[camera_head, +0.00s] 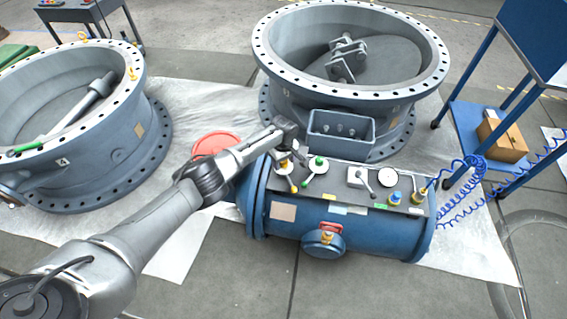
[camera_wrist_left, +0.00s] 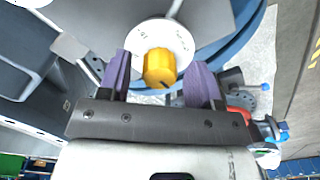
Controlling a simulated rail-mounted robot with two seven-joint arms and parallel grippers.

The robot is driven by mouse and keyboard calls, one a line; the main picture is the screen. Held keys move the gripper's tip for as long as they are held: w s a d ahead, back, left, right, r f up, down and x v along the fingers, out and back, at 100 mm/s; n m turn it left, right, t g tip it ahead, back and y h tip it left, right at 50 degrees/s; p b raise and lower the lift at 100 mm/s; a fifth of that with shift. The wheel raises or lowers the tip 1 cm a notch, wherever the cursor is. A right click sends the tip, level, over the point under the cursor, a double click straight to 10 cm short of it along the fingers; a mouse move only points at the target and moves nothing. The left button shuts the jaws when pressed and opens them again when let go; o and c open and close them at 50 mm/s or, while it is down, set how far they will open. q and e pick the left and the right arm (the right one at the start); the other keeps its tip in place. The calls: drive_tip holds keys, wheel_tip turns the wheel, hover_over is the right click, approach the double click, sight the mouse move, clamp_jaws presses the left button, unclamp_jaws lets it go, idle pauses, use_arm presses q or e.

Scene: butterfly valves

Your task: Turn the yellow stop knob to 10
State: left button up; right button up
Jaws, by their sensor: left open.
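The yellow stop knob (camera_wrist_left: 159,66) sits on a white round dial (camera_wrist_left: 160,36) in the left wrist view. A small dark mark shows on the knob's near edge; no dial numbers are readable. My left gripper (camera_wrist_left: 160,74) is open, with one purple finger on each side of the knob and a gap visible on both sides. In the head view my left gripper (camera_head: 286,150) is over the left end of the blue cylinder's top panel (camera_head: 340,180), and it mostly hides the knob there. My right gripper is not in view.
Beside the gripper on the panel are a green-knobbed lever (camera_head: 316,166), a grey lever (camera_head: 362,178), a white gauge (camera_head: 387,177) and yellow-and-blue fittings (camera_head: 395,198). A grey open box (camera_head: 341,134) stands behind. Large flanged valve bodies (camera_head: 350,50) stand farther back.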

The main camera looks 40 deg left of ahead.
use_arm(q)
drive_tip(key=shift+f, duration=0.1)
drive_tip(key=c, duration=0.9)
drive_tip(key=shift+c, duration=0.2)
